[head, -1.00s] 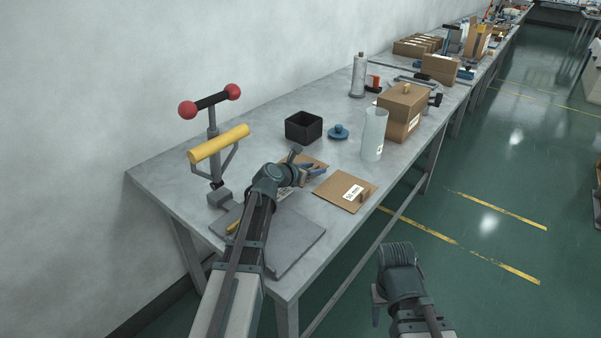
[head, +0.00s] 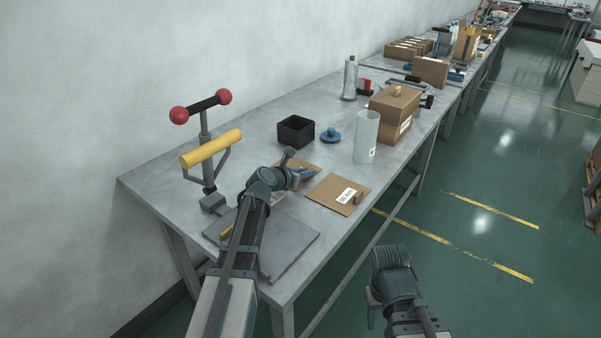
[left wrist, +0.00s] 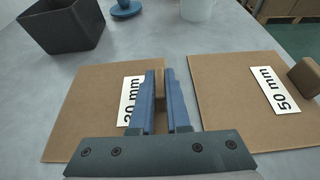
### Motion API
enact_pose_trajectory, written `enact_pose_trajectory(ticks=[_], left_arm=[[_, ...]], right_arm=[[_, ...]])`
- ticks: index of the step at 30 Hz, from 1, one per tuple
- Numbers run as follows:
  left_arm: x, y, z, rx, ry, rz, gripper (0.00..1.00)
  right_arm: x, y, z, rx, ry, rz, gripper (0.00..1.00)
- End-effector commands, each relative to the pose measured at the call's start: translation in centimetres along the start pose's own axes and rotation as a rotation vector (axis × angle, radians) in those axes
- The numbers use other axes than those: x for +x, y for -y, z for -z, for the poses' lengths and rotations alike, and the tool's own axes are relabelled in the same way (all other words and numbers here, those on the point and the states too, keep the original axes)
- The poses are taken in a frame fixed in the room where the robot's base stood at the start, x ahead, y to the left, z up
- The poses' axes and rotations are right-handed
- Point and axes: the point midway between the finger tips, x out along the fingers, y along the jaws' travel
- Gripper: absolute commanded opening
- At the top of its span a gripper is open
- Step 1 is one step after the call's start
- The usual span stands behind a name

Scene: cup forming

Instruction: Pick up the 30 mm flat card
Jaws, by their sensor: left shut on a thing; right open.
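The 30 mm flat card (left wrist: 90,100) is a brown square lying on the table, with a white label partly hidden by my gripper. A small brown block (left wrist: 160,84) stands up from it as a handle. My left gripper (left wrist: 162,88) has its blue fingers shut on this handle. In the head view my left gripper (head: 304,174) covers much of the card (head: 308,164). A second brown card (head: 327,195), labelled 50 mm, lies apart to the right with its own handle block. My right gripper (head: 373,308) is open and empty, off the table's front edge.
A black open box (head: 295,132), a blue knobbed disc (head: 330,136), a clear cylinder (head: 366,140) and a cardboard box (head: 393,122) stand behind the cards.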

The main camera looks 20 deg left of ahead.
Motion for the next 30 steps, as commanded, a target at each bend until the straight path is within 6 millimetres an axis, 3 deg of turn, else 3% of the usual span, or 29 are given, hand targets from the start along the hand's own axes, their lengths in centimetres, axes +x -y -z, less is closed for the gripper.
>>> enact_pose_trajectory(ticks=[8,24,30], left_arm=[[-0.7,0.0,-1.6,0.000,0.000,0.000,0.00],[-3.6,0.0,-8.7,0.000,0.000,0.000,0.00],[-3.9,0.0,-9.3,0.000,0.000,0.000,0.00]], right_arm=[[-1.8,-0.2,-0.1,0.000,0.000,0.000,0.50],[-9.4,-0.9,-0.6,0.000,0.000,0.000,0.50],[-10.0,-1.0,-0.6,0.001,0.000,0.000,0.50]])
